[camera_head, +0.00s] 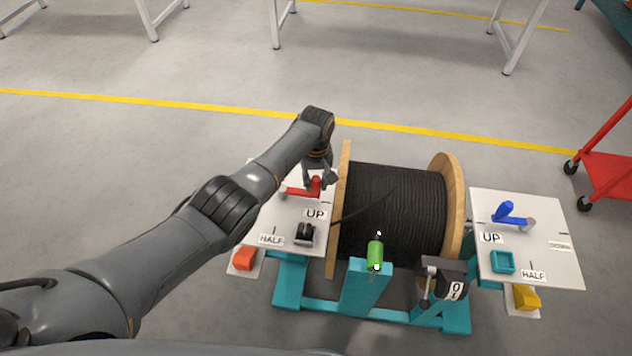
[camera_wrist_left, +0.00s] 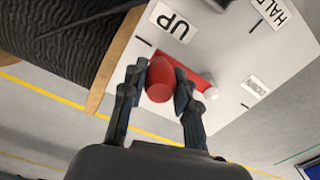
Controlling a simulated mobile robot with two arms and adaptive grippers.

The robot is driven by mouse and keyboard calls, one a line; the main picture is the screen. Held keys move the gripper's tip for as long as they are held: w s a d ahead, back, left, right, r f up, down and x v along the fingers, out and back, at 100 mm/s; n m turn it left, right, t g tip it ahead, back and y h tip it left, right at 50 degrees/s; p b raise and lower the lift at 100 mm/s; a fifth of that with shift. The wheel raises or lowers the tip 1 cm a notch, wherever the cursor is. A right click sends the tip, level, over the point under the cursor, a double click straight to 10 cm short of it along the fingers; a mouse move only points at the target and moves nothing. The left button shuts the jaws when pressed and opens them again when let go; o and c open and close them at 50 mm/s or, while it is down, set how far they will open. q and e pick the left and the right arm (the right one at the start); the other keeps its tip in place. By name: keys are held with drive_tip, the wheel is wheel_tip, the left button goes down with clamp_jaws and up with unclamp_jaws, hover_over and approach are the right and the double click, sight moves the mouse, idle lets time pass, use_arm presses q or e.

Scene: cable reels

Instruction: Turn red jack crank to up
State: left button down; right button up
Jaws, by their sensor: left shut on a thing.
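The red jack crank (camera_head: 301,191) is on the white plate (camera_head: 262,213) left of the cable reel. My left gripper (camera_head: 318,178) reaches it from above. In the left wrist view, my left gripper (camera_wrist_left: 166,88) has a finger on each side of the crank's red handle (camera_wrist_left: 159,80) and is shut on it. The crank arm (camera_wrist_left: 192,78) runs from its pale hub toward the reel side of the plate, where the UP label (camera_wrist_left: 172,23) is. I cannot tell whether it lines up exactly with the UP mark. My right gripper is not in view.
The wooden reel (camera_head: 453,178) of black cable stands close beside my left gripper on a teal stand (camera_head: 365,290). A blue crank (camera_head: 509,215) is on the right plate. A green handle (camera_head: 375,254) and a black box marked 0 (camera_head: 443,279) are in front.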

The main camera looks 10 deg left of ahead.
use_arm(q)
drive_tip(key=shift+w+r, duration=0.15)
drive_tip(key=shift+w, duration=0.05)
drive_tip(key=c, duration=1.2)
unclamp_jaws()
drive_tip(key=shift+o, duration=1.1)
wheel_tip(320, 180, up, 12)
